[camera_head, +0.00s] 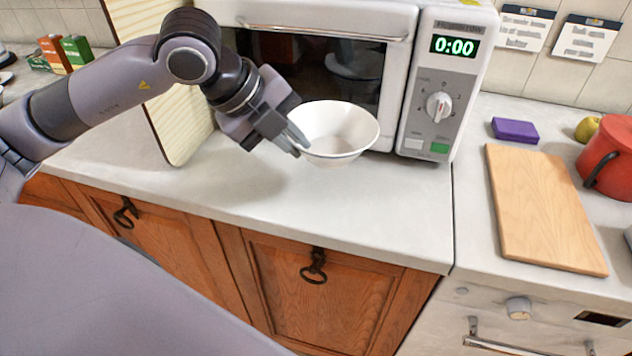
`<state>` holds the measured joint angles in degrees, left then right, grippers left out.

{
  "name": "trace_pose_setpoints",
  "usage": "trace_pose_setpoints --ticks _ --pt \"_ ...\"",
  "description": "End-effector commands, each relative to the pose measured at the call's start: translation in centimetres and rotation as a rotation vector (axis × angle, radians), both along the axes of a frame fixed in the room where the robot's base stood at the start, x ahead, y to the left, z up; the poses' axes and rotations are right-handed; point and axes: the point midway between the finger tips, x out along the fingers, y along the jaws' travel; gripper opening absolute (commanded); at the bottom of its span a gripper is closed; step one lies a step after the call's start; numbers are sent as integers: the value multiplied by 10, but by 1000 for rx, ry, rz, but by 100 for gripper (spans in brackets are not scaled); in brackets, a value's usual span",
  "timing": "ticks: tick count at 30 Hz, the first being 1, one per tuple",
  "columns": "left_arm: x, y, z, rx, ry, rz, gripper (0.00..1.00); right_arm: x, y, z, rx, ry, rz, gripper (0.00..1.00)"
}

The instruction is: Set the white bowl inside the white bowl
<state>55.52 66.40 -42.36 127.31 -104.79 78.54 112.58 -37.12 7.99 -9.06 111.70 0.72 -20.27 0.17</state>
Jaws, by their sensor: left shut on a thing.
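A white bowl (335,130) shows in the head view in front of the microwave. My left gripper (297,141) is shut on its left rim and holds it upright, seemingly a little above the counter. The bowl looks empty. I see no second white bowl that I can identify. My right gripper is not in view.
The microwave (425,90) stands behind the bowl. A wooden board (180,125) leans left of it. To the right are a cutting board (540,208), a purple sponge (515,130), a red pot (608,160) and a yellow-green fruit (587,129). The counter (370,215) below the bowl is clear.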

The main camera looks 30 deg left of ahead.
Motion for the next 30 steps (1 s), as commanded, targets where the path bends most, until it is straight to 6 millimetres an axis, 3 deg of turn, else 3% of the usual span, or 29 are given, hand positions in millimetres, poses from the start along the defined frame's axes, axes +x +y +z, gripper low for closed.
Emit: trace_pose_setpoints --ticks 6,16,25,28,30 --pt "-1 1 -41 1 4 -1 0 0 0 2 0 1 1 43" --pt "-1 0 -80 1 4 -1 0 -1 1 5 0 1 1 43" --pt "-1 0 -90 0 0 -1 0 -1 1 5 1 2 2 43" --pt "-1 0 -91 1 4 -1 34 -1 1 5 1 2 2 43" --pt "-1 0 -91 1 3 -2 34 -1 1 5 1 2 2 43"
